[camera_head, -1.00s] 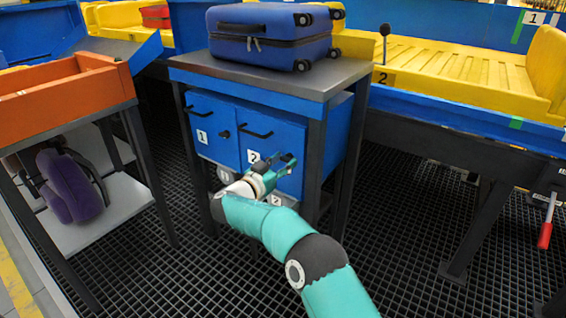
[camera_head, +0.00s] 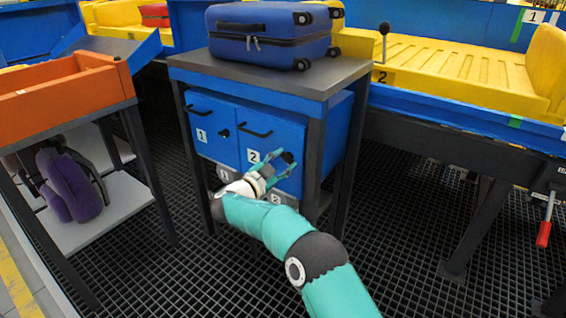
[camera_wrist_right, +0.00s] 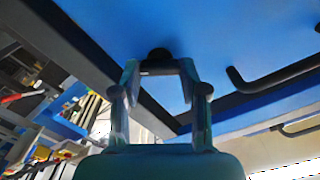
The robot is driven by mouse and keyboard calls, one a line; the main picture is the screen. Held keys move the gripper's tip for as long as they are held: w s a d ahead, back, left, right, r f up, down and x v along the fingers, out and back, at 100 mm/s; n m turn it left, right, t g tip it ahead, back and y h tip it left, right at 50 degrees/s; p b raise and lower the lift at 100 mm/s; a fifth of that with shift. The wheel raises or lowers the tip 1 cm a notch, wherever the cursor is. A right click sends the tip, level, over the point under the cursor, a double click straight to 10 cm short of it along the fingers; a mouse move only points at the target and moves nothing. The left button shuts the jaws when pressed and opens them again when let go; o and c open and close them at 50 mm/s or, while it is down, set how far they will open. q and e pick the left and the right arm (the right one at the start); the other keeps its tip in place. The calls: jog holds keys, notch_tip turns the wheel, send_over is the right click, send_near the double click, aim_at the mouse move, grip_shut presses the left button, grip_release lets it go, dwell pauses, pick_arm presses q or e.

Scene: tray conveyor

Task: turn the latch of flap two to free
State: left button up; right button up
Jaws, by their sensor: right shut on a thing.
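Flap two (camera_head: 262,150) is the right blue door of the cabinet under the table. It is marked 2, has a black bar handle (camera_head: 256,132) and appears closed. Its dark latch (camera_head: 288,157) is near the right edge, partly hidden by my fingers. My right gripper (camera_head: 279,162) reaches it from the front and is shut on the latch. In the right wrist view, the dark latch knob (camera_wrist_right: 158,55) shows between the two fingertips (camera_wrist_right: 159,70), against the blue flap. I cannot tell the latch's exact angle. My left gripper is not in view.
Flap one (camera_head: 212,128) is on the left, with its own handle and knob. A blue suitcase (camera_head: 270,38) lies on the table (camera_head: 345,72). An orange tray (camera_head: 60,90) stands left; a yellow conveyor tray (camera_head: 460,70) is right. Table legs flank the cabinet.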

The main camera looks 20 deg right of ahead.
jog(key=m, duration=0.2)
jog(key=m+b, duration=0.2)
jog(key=m, duration=0.1)
jog(key=shift+f+m, duration=0.25)
jog(key=shift+m, duration=0.05)
jog(key=m+b, duration=0.3)
jog(key=m, duration=0.2)
jog(key=shift+s+f+m+b, duration=0.1)
jog(key=shift+m+b, duration=0.2)
jog(key=shift+m, duration=0.1)
jog(key=shift+d, duration=0.1)
jog(key=o, duration=1.1)
jog(key=shift+o, duration=0.2)
jog(key=shift+s+a, duration=0.25)
jog(key=shift+a, duration=0.2)
jog(key=v, duration=1.1)
